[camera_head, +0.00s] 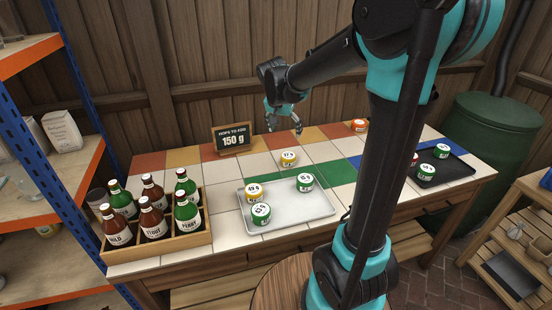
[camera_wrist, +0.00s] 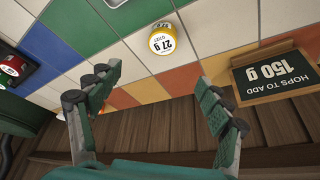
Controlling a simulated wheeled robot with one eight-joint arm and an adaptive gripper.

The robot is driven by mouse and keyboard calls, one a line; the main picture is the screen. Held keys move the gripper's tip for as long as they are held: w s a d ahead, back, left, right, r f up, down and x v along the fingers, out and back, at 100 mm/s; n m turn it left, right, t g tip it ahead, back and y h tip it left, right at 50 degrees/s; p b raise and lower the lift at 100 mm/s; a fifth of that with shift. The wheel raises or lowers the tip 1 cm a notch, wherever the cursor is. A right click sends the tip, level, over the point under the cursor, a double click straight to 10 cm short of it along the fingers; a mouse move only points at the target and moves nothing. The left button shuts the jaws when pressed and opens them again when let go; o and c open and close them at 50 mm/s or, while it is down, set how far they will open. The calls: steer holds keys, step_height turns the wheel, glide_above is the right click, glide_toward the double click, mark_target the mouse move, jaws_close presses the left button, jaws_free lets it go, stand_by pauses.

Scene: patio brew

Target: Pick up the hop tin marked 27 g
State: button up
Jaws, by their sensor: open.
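The hop tin marked 27 g (camera_wrist: 165,41) is a yellow tin with a white label, standing upright on the tiles in the wrist view. In the head view a yellow tin (camera_head: 289,159), its label too small to read surely, stands alone on the tiled worktop behind the metal tray. My gripper (camera_wrist: 155,88) is open and empty, its fingers spread apart below the tin in the wrist picture. In the head view my gripper (camera_head: 284,122) hangs above the back of the worktop, behind and above that yellow tin, not touching it.
A pale metal tray (camera_head: 312,211) holds a yellow tin and two green tins. A chalkboard sign reading 150 g (camera_head: 233,138) stands at the back. A wooden bottle crate (camera_head: 157,247) is at left. A dark tray (camera_head: 462,168) with tins and an orange tin (camera_head: 359,126) are at right.

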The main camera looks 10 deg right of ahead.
glide_toward(288, 155)
steer(key=x, duration=0.5)
steer(key=shift+d, duration=0.25)
steer(key=shift+x, duration=2.7)
steer(key=shift+s+a, duration=0.15)
steer(key=shift+a, duration=0.05)
steer(key=shift+c, duration=0.4)
steer(key=c, duration=1.1)
steer(key=shift+c, duration=0.2)
